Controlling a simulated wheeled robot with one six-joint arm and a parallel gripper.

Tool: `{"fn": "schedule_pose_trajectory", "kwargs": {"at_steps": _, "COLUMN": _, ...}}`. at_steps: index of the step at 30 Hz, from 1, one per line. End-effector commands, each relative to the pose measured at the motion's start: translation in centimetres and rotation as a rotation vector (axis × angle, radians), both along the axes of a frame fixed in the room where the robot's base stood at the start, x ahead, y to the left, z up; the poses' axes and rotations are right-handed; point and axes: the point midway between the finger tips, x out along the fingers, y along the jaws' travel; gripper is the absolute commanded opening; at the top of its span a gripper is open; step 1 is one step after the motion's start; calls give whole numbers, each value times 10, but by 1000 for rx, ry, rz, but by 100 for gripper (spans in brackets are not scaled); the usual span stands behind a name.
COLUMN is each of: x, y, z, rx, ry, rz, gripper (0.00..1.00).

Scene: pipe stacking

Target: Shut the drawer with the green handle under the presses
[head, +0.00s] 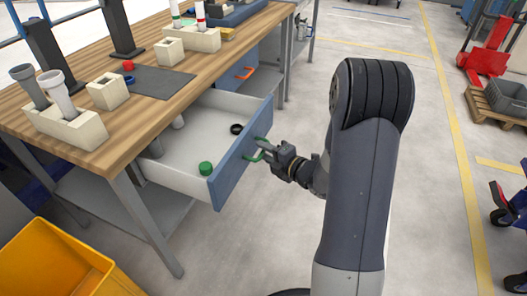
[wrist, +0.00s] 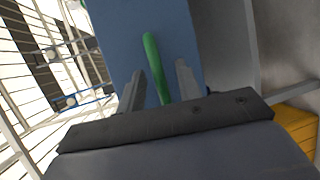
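The drawer (head: 224,178) with the blue front hangs open under the wooden workbench, its white inside showing. A green cap (head: 206,168), a black ring (head: 237,129) and a grey piece lie in it. Its green handle (head: 262,151) is on the blue front. In the wrist view the green handle (wrist: 152,62) runs between the two fingers of my gripper (wrist: 160,85). My gripper (head: 268,152) is at the handle in the head view. The fingers stand apart on either side of the handle, with gaps visible; I cannot tell whether they touch it.
A second blue drawer with an orange handle (head: 244,73) is shut farther back. Pipes in cream blocks (head: 70,125) stand on the wooden bench top (head: 150,110). A yellow bin (head: 60,262) stands at the lower left.

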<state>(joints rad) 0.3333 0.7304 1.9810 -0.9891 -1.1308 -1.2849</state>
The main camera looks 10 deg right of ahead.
Motion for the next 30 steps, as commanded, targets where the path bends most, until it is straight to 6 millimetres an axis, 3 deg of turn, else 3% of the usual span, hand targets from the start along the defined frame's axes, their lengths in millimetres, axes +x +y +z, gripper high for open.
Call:
{"fn": "schedule_pose_trajectory", "kwargs": {"at_steps": 13, "x": 9, "y": 6, "z": -2, "rx": -1, "ry": 1, "rz": 0, "gripper": 32}}
{"fn": "schedule_pose_trajectory", "kwargs": {"at_steps": 25, "x": 9, "y": 6, "z": -2, "rx": -1, "ry": 1, "rz": 0, "gripper": 0}}
{"fn": "schedule_pose_trajectory", "kwargs": {"at_steps": 30, "x": 9, "y": 6, "z": -2, "rx": -1, "ry": 1, "rz": 0, "gripper": 0}}
